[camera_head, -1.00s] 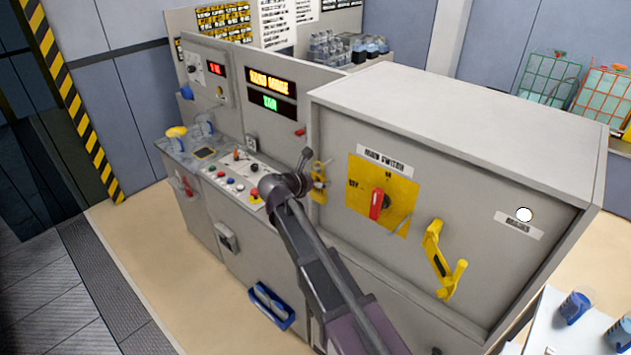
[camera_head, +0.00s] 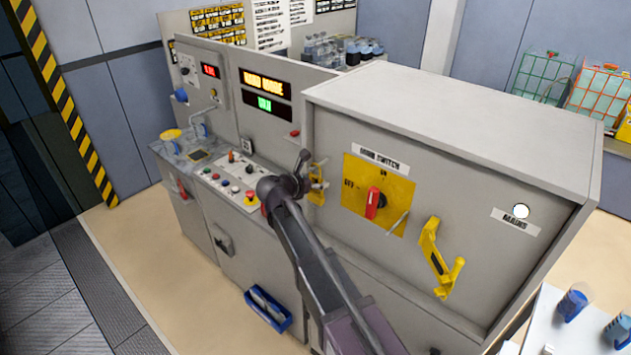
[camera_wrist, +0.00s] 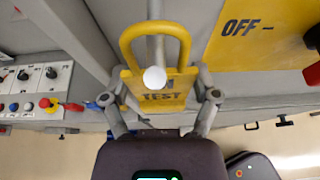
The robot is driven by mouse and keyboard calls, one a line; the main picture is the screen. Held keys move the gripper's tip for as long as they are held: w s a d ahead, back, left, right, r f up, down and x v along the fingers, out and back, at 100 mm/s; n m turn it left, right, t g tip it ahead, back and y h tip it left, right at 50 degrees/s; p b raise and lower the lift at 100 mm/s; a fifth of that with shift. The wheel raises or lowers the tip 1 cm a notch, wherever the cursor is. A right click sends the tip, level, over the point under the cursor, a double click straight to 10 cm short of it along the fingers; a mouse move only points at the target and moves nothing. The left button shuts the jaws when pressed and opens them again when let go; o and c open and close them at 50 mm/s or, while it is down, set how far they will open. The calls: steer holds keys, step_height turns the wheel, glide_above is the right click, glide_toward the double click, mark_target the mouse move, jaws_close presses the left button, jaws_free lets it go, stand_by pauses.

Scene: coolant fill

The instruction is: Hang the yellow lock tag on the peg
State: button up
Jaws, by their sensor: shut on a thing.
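The yellow lock tag (camera_wrist: 165,98) fills the middle of the wrist view, with a loop at its top and dark lettering, partly hidden, on its plate. My gripper (camera_wrist: 159,97) is shut on the plate, one finger at each side. A grey peg (camera_wrist: 154,52) with a white round end crosses the loop area and overlaps the plate's upper edge. I cannot tell whether the loop is around the peg or only lined up with it. In the head view the tag (camera_head: 317,183) shows beside my gripper (camera_head: 305,168), close to the grey cabinet front; the peg is not clear there.
The cabinet front has a yellow switch plate (camera_head: 384,180) with a red knob (camera_head: 374,203), right of the tag. A yellow handle (camera_head: 438,256) sticks out further right. A button panel (camera_head: 240,180) lies to the left, and a blue bin (camera_head: 268,308) hangs below.

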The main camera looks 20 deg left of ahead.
steer(key=o, duration=1)
steer(key=shift+c, duration=0.2)
steer(key=shift+r, duration=0.15)
steer(key=shift+s+a+r+p, duration=0.2)
steer(key=shift+s+r+p, duration=0.35)
steer(key=shift+r+p, duration=0.25)
steer(key=s+a, duration=0.3)
steer(key=s, duration=0.5)
steer(key=s+a+f+b, duration=0.1)
steer(key=s+f+b, duration=0.2)
steer(key=f+b, duration=1.1)
steer(key=s+a+f+b, duration=0.1)
steer(key=s+f+b, duration=0.2)
steer(key=f+b, duration=1)
steer(key=shift+s+f+b, duration=0.35)
steer(key=shift+f+b, duration=0.05)
steer(key=shift+f, duration=0.2)
